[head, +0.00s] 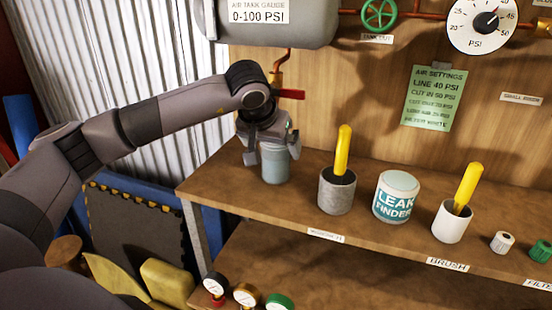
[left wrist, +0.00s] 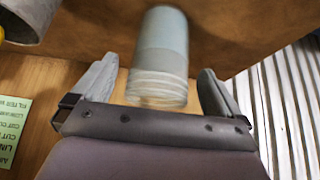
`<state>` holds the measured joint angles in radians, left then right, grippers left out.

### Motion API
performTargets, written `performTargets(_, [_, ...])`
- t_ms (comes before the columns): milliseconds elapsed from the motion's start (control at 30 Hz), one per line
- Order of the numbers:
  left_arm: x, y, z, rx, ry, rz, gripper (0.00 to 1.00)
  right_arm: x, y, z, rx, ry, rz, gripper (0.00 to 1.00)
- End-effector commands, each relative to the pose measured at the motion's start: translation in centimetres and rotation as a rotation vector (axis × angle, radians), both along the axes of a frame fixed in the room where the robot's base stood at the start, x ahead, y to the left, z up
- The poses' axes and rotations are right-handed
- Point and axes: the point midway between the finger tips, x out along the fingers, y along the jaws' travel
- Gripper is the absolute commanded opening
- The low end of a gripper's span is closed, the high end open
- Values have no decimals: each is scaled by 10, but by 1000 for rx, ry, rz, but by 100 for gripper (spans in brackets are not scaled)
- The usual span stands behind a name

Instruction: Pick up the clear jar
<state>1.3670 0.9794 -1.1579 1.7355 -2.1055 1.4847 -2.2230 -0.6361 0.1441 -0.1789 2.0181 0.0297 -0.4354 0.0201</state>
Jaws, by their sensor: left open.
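The clear jar (head: 275,167) stands upright at the left end of the wooden shelf, looking pale blue-grey. My left gripper (head: 270,143) is over its upper part, coming from above and behind, and hides its top. In the left wrist view the jar (left wrist: 158,50) shows between the two spread fingers of the gripper (left wrist: 157,66), with a visible gap on each side. The gripper is open and holds nothing. My right gripper is not in view.
Right of the jar are a grey cup (head: 337,195) with a yellow-handled tool, a "Leak Finder" tub (head: 396,197) and a white cup (head: 452,224) with another yellow handle. A tank (head: 265,25) and a red-handled valve (head: 290,94) are close above the gripper.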

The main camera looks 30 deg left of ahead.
Motion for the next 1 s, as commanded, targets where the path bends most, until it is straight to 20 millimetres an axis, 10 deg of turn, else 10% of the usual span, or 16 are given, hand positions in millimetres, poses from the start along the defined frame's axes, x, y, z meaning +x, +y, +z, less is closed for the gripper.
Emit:
performTargets(400, [10, 2, -10, 0, 0, -1, 100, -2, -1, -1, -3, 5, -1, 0])
performTargets(600, [10, 2, -10, 1, 0, -1, 43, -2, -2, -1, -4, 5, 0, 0])
performTargets(1000, [10, 3, -6, -1, -1, -1, 38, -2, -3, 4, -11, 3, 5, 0])
